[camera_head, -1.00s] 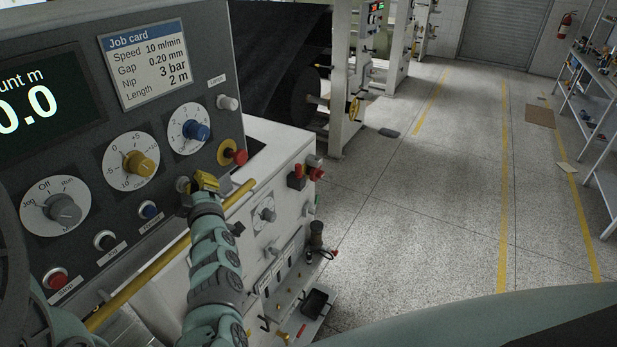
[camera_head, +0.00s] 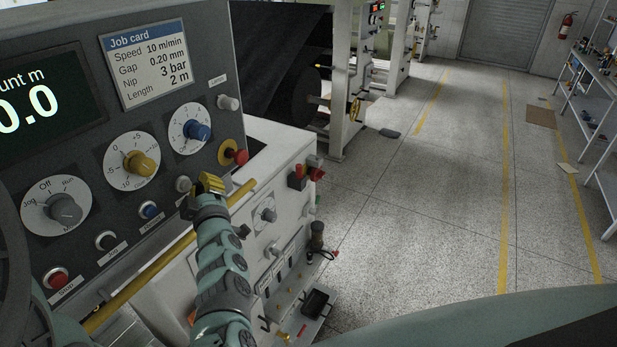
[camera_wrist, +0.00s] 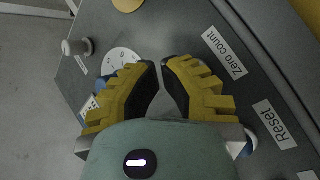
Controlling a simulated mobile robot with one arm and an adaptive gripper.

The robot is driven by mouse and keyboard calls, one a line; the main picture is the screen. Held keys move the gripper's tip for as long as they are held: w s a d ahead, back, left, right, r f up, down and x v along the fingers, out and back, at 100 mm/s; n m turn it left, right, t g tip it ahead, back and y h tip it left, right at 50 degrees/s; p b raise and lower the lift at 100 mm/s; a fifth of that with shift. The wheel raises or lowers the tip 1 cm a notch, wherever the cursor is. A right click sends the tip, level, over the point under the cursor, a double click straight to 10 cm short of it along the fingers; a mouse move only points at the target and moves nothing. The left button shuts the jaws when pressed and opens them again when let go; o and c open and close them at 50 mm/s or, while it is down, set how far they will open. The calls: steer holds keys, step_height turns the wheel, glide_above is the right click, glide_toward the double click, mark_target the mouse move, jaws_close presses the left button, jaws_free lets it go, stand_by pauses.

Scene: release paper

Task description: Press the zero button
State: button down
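The pale grey zero-count button (camera_head: 183,185) is on the sloping console panel, between the blue reset button (camera_head: 150,210) and the red knob. My gripper (camera_head: 209,183), with yellow fingers, is just right of it, with a small gap showing between them in the head view. In the wrist view the fingers (camera_wrist: 162,66) are nearly together with a narrow empty gap and hold nothing. The "Zero count" label (camera_wrist: 225,53) shows right of the fingers; its button is hidden there. The count display (camera_head: 35,105) reads 0.0, its left part cut off.
A red mushroom button (camera_head: 239,156) and a yellow rail (camera_head: 150,272) are close to my gripper. A blue dial (camera_head: 197,131) and a yellow dial (camera_head: 139,164) are above on the panel. The floor (camera_head: 430,210) to the right is open.

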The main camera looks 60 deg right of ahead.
steer(key=shift+s+d, duration=0.1)
steer(key=shift+s, duration=0.05)
steer(key=s, duration=0.5)
steer(key=shift+d+p, duration=0.15)
steer(key=shift+p, duration=0.2)
steer(key=shift+w, duration=0.1)
stand_by(0.5)
